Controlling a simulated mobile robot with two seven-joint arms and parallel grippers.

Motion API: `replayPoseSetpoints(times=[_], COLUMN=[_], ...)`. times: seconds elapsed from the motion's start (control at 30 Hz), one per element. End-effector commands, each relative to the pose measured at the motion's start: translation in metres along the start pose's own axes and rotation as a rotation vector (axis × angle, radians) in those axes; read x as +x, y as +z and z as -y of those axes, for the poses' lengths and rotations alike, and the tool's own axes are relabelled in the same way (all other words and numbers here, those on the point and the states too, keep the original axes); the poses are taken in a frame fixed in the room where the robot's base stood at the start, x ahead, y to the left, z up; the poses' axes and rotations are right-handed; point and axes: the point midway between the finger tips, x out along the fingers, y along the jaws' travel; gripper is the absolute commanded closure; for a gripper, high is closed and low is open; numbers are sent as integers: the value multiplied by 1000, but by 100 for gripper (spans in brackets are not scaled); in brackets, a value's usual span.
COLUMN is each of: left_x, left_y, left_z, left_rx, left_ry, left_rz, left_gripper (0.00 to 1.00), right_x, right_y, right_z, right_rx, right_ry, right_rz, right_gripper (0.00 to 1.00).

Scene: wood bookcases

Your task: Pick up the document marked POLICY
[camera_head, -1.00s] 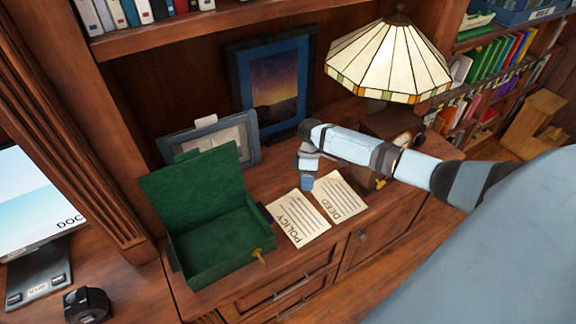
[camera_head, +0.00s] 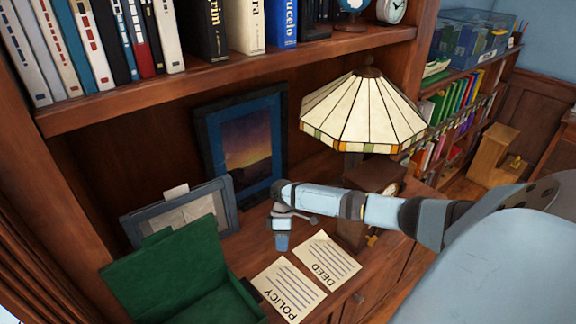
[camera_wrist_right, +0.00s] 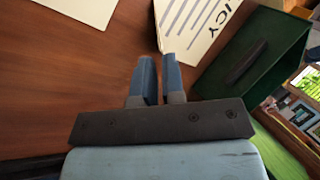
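The POLICY document (camera_head: 288,291) is a cream sheet lying flat on the wooden cabinet top. The wrist view shows part of the POLICY document (camera_wrist_right: 196,28), with the letters "ICY" visible. A similar sheet marked DEED (camera_head: 327,262) lies beside it on the right. My right gripper (camera_head: 282,242) points down over the cabinet top, behind the POLICY sheet and left of DEED. In the wrist view, my right gripper's fingers (camera_wrist_right: 158,65) stand with a narrow gap and hold nothing visible. Their tips are close to the sheet's corner; contact cannot be told. My left gripper is out of view.
An open green box (camera_head: 168,276) stands left of the sheets. Behind are a small grey frame (camera_head: 226,205) and a sunset picture (camera_head: 247,145). A stained-glass lamp (camera_head: 365,112) and a wooden clock (camera_head: 374,180) stand to the right. A bookshelf (camera_head: 240,66) overhangs.

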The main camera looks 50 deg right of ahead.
Motion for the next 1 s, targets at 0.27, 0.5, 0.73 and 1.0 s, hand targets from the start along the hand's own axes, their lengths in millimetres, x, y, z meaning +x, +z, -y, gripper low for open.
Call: replayPoseSetpoints(times=[0.27,0.5,0.73,1.0], left_x=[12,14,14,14], left_y=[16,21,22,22], left_z=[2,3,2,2], left_rx=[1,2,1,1], left_ry=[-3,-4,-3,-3], left_rz=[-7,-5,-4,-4], left_gripper=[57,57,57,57], right_x=[38,50,50,50], right_y=[2,2,2,2], right_z=[-1,1,1,1], right_rx=[-1,0,0,0], right_ry=[0,1,1,1], right_rz=[2,0,0,0], right_gripper=[91,91,100,100])
